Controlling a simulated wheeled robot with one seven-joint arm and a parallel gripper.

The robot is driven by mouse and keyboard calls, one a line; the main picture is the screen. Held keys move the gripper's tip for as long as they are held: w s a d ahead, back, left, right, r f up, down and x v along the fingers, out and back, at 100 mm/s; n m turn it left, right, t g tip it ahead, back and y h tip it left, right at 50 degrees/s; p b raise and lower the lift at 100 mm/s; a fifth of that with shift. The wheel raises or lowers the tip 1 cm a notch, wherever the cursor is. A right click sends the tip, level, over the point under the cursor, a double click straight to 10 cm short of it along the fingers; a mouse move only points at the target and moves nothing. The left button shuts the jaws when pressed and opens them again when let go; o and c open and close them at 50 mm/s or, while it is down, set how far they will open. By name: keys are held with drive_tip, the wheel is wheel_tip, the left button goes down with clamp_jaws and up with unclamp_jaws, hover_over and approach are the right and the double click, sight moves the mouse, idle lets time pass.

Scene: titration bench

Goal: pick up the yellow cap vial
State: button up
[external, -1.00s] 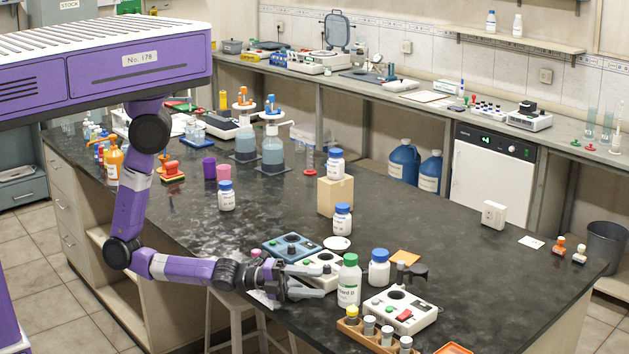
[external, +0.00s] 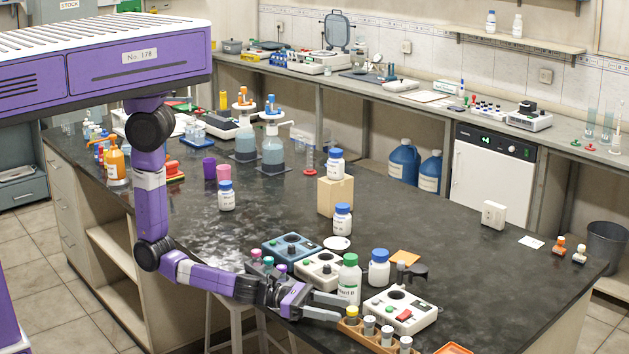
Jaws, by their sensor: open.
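The yellow cap vial (external: 352,315) stands upright in the left end of a wooden rack (external: 374,340) at the front edge of the bench. Several grey-capped vials (external: 387,335) stand in the same rack to its right. My gripper (external: 342,307) is open, with its two fingers pointing right toward the yellow cap vial. The fingertips are close to the vial's left side in the picture; I cannot tell whether they touch it or lie on either side of it. The lower part of the vial is hidden in the rack.
A green-capped bottle (external: 349,280) stands just behind my fingers. A blue-capped bottle (external: 379,268) and stirrer boxes (external: 318,268) stand behind. Open bench lies further right.

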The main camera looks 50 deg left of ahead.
sight(352, 309)
drive_tip(key=x, duration=0.4)
drive_tip(key=shift+w+d+b, duration=0.2)
drive_tip(key=shift+d+b, duration=0.1)
drive_tip(key=shift+d, duration=0.05)
clamp_jaws()
